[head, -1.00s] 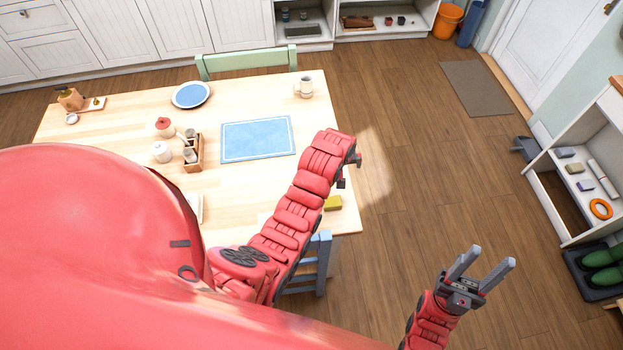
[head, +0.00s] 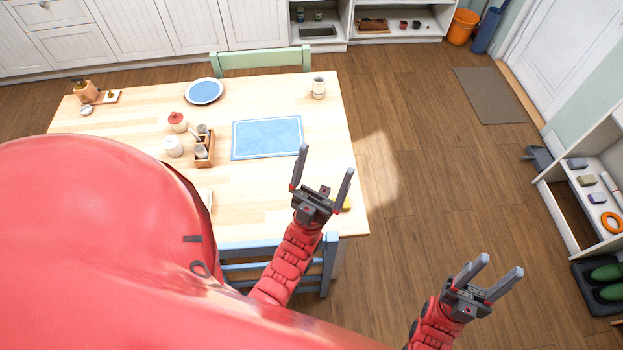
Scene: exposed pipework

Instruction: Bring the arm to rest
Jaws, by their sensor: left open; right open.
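My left gripper (head: 324,170) is open and empty, with its fingers pointing up in the picture. It shows over the near right part of the wooden table (head: 275,190); its height above the table is hard to tell. My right gripper (head: 497,278) is open and empty, over the floor to the right of the table. My red body covers the lower left of the view.
On the table are a blue placemat (head: 267,138), a plate (head: 204,91), a mug (head: 319,88) and a wooden caddy (head: 204,149). A blue chair (head: 329,262) stands at the near edge. A shelf (head: 560,206) stands at right. The floor between is clear.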

